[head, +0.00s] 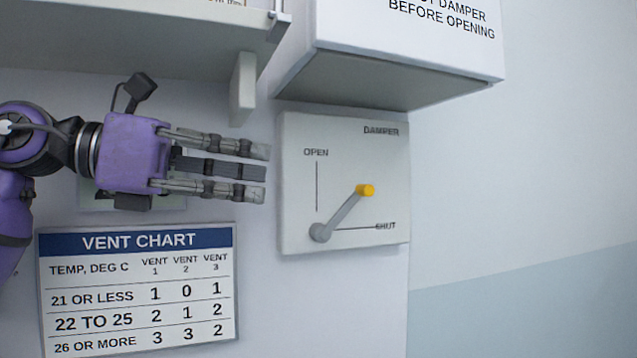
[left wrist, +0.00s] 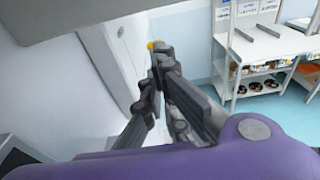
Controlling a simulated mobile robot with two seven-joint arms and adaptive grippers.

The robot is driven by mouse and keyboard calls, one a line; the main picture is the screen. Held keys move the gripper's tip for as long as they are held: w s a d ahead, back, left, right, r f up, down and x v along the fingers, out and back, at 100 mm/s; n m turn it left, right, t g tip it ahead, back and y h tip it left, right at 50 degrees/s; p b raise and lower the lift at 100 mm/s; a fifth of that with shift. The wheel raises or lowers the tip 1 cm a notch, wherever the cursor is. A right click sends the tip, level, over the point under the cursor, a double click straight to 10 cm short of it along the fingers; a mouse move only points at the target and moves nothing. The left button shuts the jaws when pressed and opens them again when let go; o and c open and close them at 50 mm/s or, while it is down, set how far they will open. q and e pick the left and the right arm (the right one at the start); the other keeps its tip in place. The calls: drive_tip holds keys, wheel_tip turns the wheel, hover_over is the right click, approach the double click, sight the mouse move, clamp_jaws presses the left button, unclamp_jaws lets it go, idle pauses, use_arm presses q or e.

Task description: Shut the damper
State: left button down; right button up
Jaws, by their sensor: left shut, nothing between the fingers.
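The damper panel (head: 345,140) is a pale plate on the wall, marked OPEN above its pivot and SHUT to the right. Its grey lever (head: 343,215) with a yellow knob (head: 366,190) points up and right, between the two marks. My left gripper (head: 266,171) is shut and empty, to the left of the panel and pointing right at it. Its fingertips are apart from the lever in the head view. In the left wrist view, the yellow knob (left wrist: 154,45) shows just past the fingertips, and the rest of the lever is mostly hidden. My right gripper is not in view.
A white box (head: 430,50) with a notice juts out above the damper panel. A shelf (head: 120,38) with a bracket (head: 243,88) is above my left gripper. A vent chart (head: 140,290) hangs below it. The left wrist view shows a white table (left wrist: 270,45) with items beneath.

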sight(363, 189)
use_arm(q)
drive_tip(key=p+x, duration=0.1)
drive_tip(key=x, duration=1.2)
drive_tip(key=shift+w+d+f+p, duration=0.1)
drive_tip(key=shift+d+p, duration=0.25)
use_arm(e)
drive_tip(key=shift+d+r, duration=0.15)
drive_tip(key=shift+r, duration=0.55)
